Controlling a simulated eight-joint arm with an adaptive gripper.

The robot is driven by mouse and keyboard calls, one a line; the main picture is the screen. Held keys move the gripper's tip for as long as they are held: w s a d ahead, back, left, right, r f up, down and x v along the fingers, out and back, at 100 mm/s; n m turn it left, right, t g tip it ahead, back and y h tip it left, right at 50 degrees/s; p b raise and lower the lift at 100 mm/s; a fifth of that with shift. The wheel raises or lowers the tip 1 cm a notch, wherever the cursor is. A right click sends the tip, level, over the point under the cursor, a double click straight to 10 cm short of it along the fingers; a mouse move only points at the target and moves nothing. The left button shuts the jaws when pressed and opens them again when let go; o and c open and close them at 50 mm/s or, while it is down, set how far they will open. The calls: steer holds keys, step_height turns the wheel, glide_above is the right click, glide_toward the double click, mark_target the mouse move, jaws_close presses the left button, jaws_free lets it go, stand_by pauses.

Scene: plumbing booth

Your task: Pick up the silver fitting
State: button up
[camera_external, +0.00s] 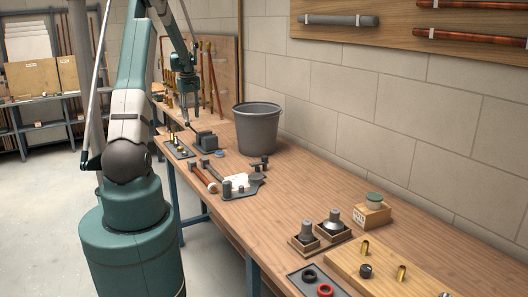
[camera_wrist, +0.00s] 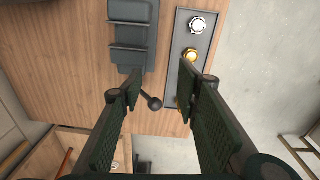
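The silver fitting (camera_wrist: 198,25) stands on a dark tray (camera_wrist: 215,22) in the upper right of the wrist view. A brass fitting (camera_wrist: 190,56) stands on the same tray, closer to my right finger. My gripper (camera_wrist: 160,82) is open and empty, its two dark padded fingers well apart. The silver fitting lies beyond the fingertips and to the right of the gap between them. The right finger hides part of the tray. In the external view my gripper (camera_external: 190,106) hangs above the far end of the bench, over the tray (camera_external: 180,151); the fittings are small there.
A grey vise (camera_external: 206,142) stands close beside the tray; its body (camera_wrist: 130,35) and round-ended handle (camera_wrist: 152,103) show in the wrist view.

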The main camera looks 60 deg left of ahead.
steer(key=n, duration=0.2)
glide_above(176, 137)
steer(key=shift+h, duration=0.3)
steer(key=f, duration=0.5)
steer(key=a+f, duration=0.1)
steer(key=f, duration=0.1)
steer(key=shift+s+f, duration=0.15)
steer(key=shift+f, duration=0.05)
steer(key=shift+f, duration=1.3)
steer(key=shift+w+d+f, duration=0.1)
steer(key=shift+f, duration=1.2)
steer(key=shift+w+f, duration=0.1)
steer(key=shift+f, duration=1.2)
steer(key=c, duration=1)
